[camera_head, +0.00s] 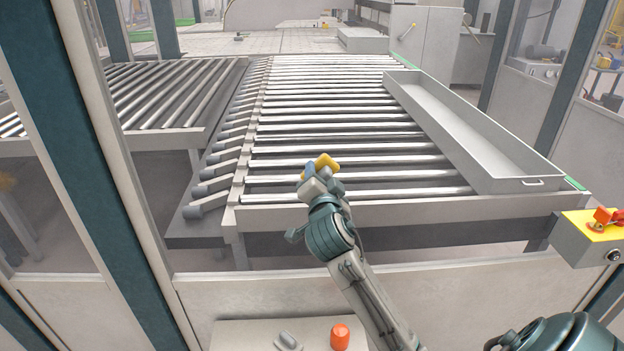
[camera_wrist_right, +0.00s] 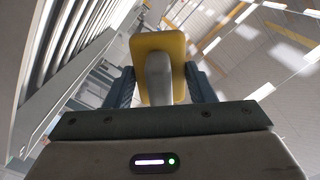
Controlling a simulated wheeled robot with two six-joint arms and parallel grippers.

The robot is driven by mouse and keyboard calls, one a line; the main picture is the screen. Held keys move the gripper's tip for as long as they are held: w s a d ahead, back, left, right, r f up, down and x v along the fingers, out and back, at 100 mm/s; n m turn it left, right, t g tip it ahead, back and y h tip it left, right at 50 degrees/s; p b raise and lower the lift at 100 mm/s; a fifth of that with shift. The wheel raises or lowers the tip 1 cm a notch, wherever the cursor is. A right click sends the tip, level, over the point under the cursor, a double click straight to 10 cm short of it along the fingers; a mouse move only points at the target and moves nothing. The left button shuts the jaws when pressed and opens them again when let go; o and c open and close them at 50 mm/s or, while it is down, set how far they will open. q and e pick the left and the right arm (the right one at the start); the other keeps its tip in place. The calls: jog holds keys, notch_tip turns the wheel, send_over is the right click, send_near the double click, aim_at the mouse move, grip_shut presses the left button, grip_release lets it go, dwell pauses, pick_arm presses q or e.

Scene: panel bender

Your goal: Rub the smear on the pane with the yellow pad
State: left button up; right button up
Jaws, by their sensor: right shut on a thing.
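The yellow pad (camera_head: 327,162) is at the end of my right gripper (camera_head: 320,182), in the middle of the head view. In the right wrist view the pad (camera_wrist_right: 158,45) is a rounded yellow plate with a grey handle, and my right gripper (camera_wrist_right: 160,88) is shut on that handle. The pane is clear and hard to see, in the opening above the low wall. I cannot tell whether the pad touches it. I cannot make out the smear for certain; pale blurred patches show right of the pad in the wrist view. My left gripper is out of view.
Teal and white posts (camera_head: 72,130) frame the opening at left. Beyond are roller tables (camera_head: 340,150) and a long grey tray (camera_head: 470,125). A ledge (camera_head: 240,335) below holds an orange-red cylinder (camera_head: 340,337) and a small grey object (camera_head: 287,341). A yellow-topped switch box (camera_head: 590,236) is at right.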

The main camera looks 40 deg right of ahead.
aim_at(348, 168)
jog(key=shift+s+d+b, duration=0.2)
jog(key=shift+s+d, duration=0.4)
jog(key=shift+d, duration=0.4)
jog(key=shift+s+d+b, duration=0.15)
jog(key=shift+s+d, duration=0.5)
jog(key=shift+d, duration=0.4)
jog(key=shift+s+d+b, duration=0.2)
jog(key=shift+s+d, duration=0.4)
jog(key=shift+d, duration=0.4)
jog(key=shift+a, duration=0.15)
jog(key=shift+s+a+f, duration=0.1)
jog(key=shift+s+a, duration=0.2)
jog(key=shift+s, duration=0.25)
jog(key=shift+v, duration=2.25)
jog(key=v, duration=0.3)
